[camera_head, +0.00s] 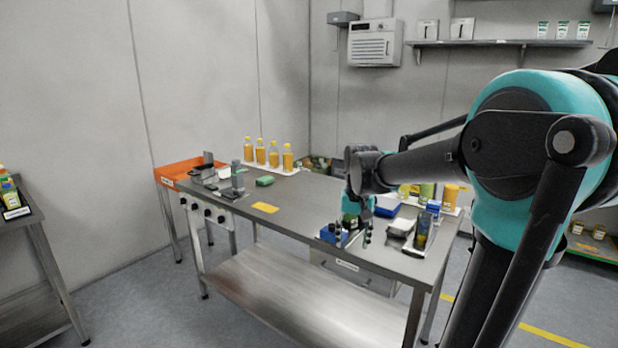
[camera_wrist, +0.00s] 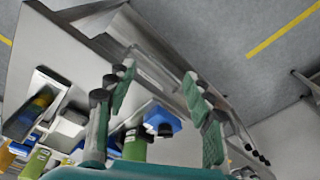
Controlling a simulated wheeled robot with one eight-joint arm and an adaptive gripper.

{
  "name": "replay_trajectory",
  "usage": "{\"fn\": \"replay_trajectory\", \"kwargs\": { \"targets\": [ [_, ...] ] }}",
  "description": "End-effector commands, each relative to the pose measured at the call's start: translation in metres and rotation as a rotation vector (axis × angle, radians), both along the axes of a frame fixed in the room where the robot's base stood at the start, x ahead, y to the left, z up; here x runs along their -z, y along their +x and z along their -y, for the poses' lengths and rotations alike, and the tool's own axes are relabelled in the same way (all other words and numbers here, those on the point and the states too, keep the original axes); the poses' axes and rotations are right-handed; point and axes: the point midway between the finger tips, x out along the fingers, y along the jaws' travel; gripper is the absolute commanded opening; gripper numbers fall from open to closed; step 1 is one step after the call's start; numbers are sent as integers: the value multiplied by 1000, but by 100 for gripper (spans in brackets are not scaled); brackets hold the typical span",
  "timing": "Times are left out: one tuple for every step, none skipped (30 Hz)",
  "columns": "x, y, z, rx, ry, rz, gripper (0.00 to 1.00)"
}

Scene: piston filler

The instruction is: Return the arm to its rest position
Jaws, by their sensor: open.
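My gripper (camera_head: 356,238) is over the front right part of the steel table (camera_head: 308,208), with its fingers pointing down. In the wrist view my gripper (camera_wrist: 160,110) shows its green-padded fingers spread apart with nothing held between them. A blue block-like part (camera_head: 333,235) is on the table close by the fingers. It also shows in the wrist view (camera_wrist: 163,121), beyond the fingers. My teal and black arm reaches in from the right and hides part of the table's right end and back.
A dark tray (camera_head: 407,246) with small items stands right of my gripper. Orange bottles (camera_head: 261,152) line the table's back left, near an orange tray (camera_head: 178,170). A yellow pad (camera_head: 265,208) lies mid-table. A wall shelf (camera_head: 497,43) is behind. The table's middle is mostly clear.

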Motion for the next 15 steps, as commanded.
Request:
{"fn": "replay_trajectory", "kwargs": {
  "targets": [
    [11, -12, 7, -2, 0, 15, 52],
    [18, -17, 10, -6, 1, 26, 52],
    [27, -26, 15, -10, 1, 42, 52],
    [35, -34, 19, -13, 2, 55, 52],
    [44, -43, 23, -18, 1, 70, 52],
    [56, -55, 29, -24, 0, 89, 52],
    [66, -66, 34, -28, -1, 106, 52],
    [77, -77, 38, -33, -3, 124, 52],
    [91, -94, 44, -40, -6, 147, 52],
    [101, -106, 49, -46, -9, 166, 52],
    [111, -117, 52, -51, -12, 182, 52],
    [122, -130, 56, -57, -16, 203, 52],
    [129, -139, 59, -61, -19, 216, 52],
    [136, -147, 60, -64, -22, 228, 52],
    [143, -156, 63, -70, -25, 241, 52]
  ]
}}
